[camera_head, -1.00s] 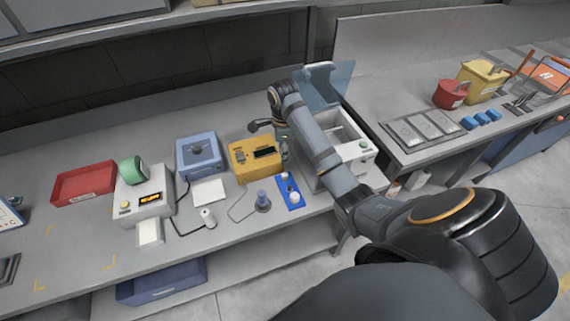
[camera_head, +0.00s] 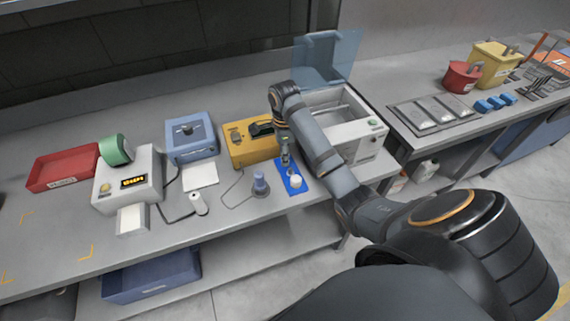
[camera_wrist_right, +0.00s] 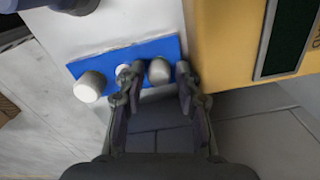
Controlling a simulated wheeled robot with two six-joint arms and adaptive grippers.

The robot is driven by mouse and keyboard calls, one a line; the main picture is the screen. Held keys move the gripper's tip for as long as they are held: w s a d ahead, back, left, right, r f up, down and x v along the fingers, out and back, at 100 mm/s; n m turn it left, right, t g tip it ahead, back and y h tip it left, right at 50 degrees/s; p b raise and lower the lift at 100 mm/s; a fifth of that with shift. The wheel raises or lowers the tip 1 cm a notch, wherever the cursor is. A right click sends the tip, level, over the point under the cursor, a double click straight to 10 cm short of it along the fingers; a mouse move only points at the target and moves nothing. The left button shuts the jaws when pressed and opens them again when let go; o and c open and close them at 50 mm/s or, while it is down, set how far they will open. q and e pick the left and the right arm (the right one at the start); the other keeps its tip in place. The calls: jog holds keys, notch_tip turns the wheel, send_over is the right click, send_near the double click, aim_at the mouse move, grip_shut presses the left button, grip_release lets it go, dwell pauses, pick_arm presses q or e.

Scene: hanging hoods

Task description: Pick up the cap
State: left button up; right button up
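A blue pad (camera_head: 284,178) lies near the bench's front edge. A round white cap (camera_head: 297,181) is on its front part. In the right wrist view, the pad (camera_wrist_right: 142,52) bears a white cap (camera_wrist_right: 88,87) at the left, a small white round piece (camera_wrist_right: 122,72), and a greyer cap (camera_wrist_right: 159,70) at the right. My right gripper (camera_head: 286,160) is over the pad's back part. In its wrist view, the gripper (camera_wrist_right: 160,80) is open, with the greyer cap between its fingertips. Whether the fingers touch it I cannot tell. My left gripper is not in view.
A yellow device (camera_head: 237,149) stands close behind the pad, and a white box with a raised clear lid (camera_head: 350,128) stands to its right. A small blue-grey item with a round base (camera_head: 260,184) is just left of the pad. Free bench top lies at the front left.

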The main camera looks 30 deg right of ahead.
jog(key=shift+r, duration=0.2)
jog(key=shift+c, duration=0.4)
jog(key=c, duration=0.4)
jog(key=shift+r, duration=0.1)
